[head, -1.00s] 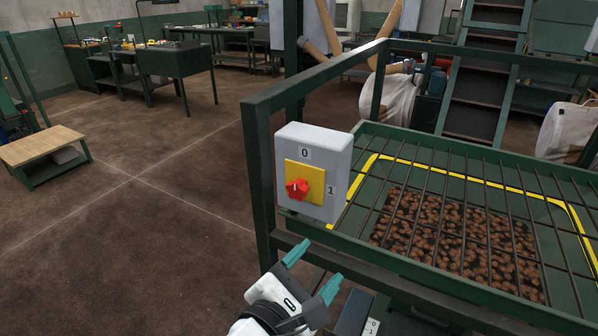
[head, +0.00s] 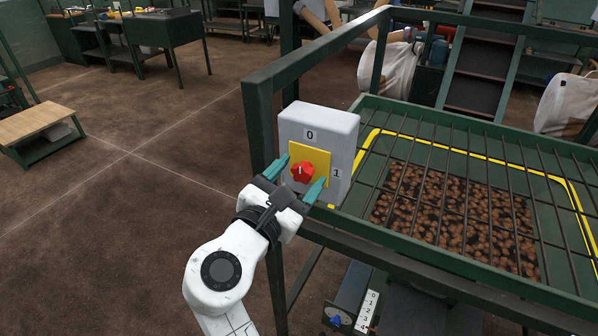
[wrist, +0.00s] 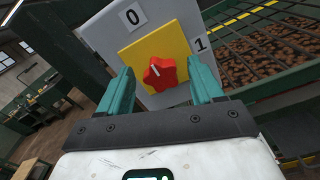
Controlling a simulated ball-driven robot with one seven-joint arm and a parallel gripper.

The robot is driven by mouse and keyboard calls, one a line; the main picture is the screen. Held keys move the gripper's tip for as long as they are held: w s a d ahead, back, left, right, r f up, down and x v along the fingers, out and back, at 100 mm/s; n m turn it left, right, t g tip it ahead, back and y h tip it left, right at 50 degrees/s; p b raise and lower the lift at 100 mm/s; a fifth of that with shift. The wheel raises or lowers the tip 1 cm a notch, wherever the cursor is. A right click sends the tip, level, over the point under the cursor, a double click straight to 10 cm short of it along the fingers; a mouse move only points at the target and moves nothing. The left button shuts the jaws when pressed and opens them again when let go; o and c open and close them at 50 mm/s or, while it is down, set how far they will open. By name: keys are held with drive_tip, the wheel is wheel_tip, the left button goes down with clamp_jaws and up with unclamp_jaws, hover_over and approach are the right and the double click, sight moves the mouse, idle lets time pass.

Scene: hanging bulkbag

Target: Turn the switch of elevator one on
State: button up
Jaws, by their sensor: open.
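A grey switch box (head: 318,122) is mounted on a dark green rail post. It has a yellow plate (head: 319,160) with a red rotary knob (head: 302,172). A "0" label is above the plate and a "1" label is on its right. The knob's white mark points up toward the 0, tilted slightly left in the wrist view. My gripper (head: 300,178) is open, its teal fingers on either side of the knob. In the wrist view the knob (wrist: 160,74) lies between the fingertips (wrist: 162,80), with visible gaps on both sides. I cannot tell whether the fingertips touch the plate.
A barred hopper (head: 450,200) with brown lumps lies to the right. A second small panel with a blue knob (head: 336,320) and number labels is below. Open floor (head: 110,230) spreads to the left.

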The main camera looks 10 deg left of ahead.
drive_tip(key=shift+w+d, duration=0.15)
drive_tip(key=shift+w, duration=0.2)
drive_tip(key=shift+c, duration=0.2)
drive_tip(key=c, duration=1)
